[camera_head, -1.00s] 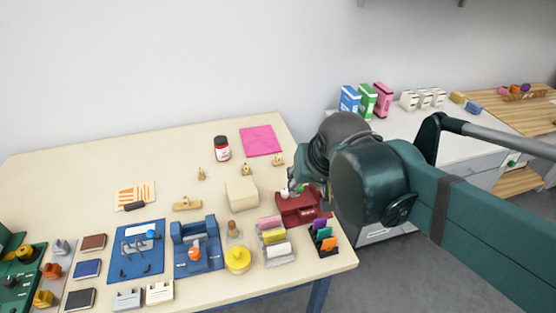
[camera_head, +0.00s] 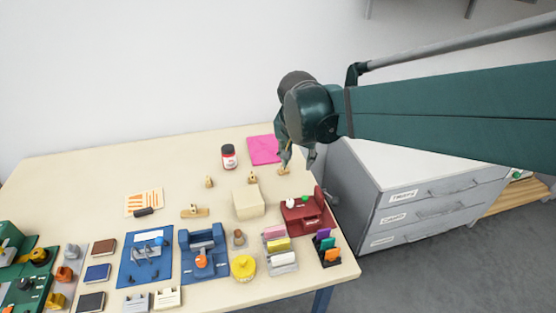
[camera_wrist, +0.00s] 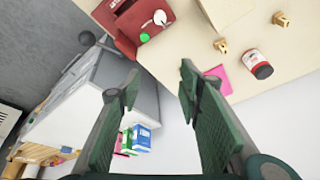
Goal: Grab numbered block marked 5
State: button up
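Three small wooden blocks stand in a row on the table: a left one (camera_head: 209,182), a middle one (camera_head: 252,177) and a right one (camera_head: 283,171). Two of them show in the wrist view, a nearer one (camera_wrist: 221,45) and a farther one (camera_wrist: 281,19); the third is not clear there. I cannot read a number on any block. My gripper (camera_head: 297,161) is open and empty, with its fingers pointing down near the right block. In the wrist view, the fingers (camera_wrist: 160,72) are spread apart with nothing between them.
A pink sheet (camera_head: 263,150) and a red-labelled jar (camera_head: 229,157) lie behind the blocks. A cream box (camera_head: 248,202) and a red device (camera_head: 308,212) stand in front. A grey drawer cabinet (camera_head: 400,200) is right of the table (camera_head: 90,190).

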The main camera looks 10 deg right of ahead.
jog(key=w+f+m+g+h+p, duration=0.1)
jog(key=w+f+m+g+p, duration=0.3)
jog(key=w, duration=0.8)
jog(key=m+h+p, duration=0.2)
jog(key=m, duration=0.3)
send_over(279, 171)
notch_tip(279, 171, down, 11)
jog(key=shift+s+a+t, duration=0.2)
jog(key=shift+a+t, duration=0.1)
jog(key=shift+a, duration=0.15)
jog(key=shift+x, duration=1.25)
jog(key=shift+b+x, duration=0.5)
jog(key=shift+x, duration=2.15)
jog(key=shift+w+a, duration=0.1)
jog(key=shift+w, duration=0.05)
jog(key=c, duration=0.8)
